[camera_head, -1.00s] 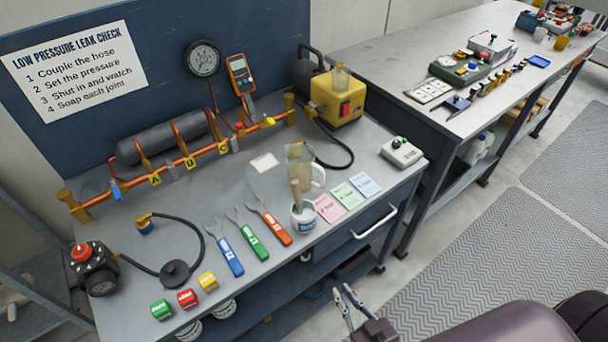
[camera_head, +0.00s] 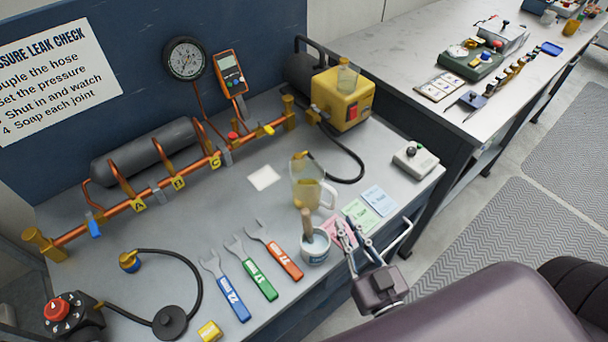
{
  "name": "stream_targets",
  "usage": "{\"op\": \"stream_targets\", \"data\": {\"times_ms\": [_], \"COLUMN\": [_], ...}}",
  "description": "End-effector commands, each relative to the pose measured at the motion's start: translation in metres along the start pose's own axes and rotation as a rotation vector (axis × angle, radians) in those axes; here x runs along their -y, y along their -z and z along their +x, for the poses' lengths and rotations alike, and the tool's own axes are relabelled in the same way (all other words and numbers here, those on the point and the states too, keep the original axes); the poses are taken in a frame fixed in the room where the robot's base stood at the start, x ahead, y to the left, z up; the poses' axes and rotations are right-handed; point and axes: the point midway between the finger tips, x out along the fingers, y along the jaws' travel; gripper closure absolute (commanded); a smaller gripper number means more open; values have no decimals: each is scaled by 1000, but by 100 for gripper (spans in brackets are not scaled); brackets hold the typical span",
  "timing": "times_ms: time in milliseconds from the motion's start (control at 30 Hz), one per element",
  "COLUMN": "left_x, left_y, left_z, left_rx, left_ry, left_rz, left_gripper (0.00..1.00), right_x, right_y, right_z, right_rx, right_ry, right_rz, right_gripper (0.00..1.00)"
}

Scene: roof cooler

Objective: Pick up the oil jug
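The oil jug (camera_head: 305,186) is a clear, see-through jug with a handle on its right side and some yellowish content. It stands upright on the grey workbench (camera_head: 230,210), behind a white pot (camera_head: 316,250) that has a wooden-handled brush in it. My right gripper (camera_head: 355,228) is at the bench's front edge, to the right of the pot and in front of the jug. Its two fingers are apart with nothing between them, and it does not touch the jug. My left gripper is not in view.
Three wrenches (camera_head: 252,267) lie to the left. A yellow pump (camera_head: 343,101) with a black hose stands behind. A grey box with a knob (camera_head: 415,160) sits at the right edge.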

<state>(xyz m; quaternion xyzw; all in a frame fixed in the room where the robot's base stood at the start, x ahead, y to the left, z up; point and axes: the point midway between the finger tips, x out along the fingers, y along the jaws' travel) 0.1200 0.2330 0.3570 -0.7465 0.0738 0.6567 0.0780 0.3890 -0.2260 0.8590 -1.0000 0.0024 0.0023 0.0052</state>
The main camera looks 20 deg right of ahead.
Motion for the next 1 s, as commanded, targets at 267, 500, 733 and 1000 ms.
{"op": "stream_targets", "data": {"times_ms": [267,500,733,1000], "left_x": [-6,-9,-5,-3], "left_y": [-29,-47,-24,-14], "left_z": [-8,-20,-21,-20], "left_rx": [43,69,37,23], "left_ry": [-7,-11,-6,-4], "left_rz": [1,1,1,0], "left_gripper": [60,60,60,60], "right_x": [0,2,2,2], "right_y": [2,7,4,3], "right_z": [26,56,76,77], "right_rx": [-3,-4,-1,0], "right_ry": [-1,-1,0,0], "right_rz": [1,1,1,1], "right_gripper": [88,88,88,92]}}
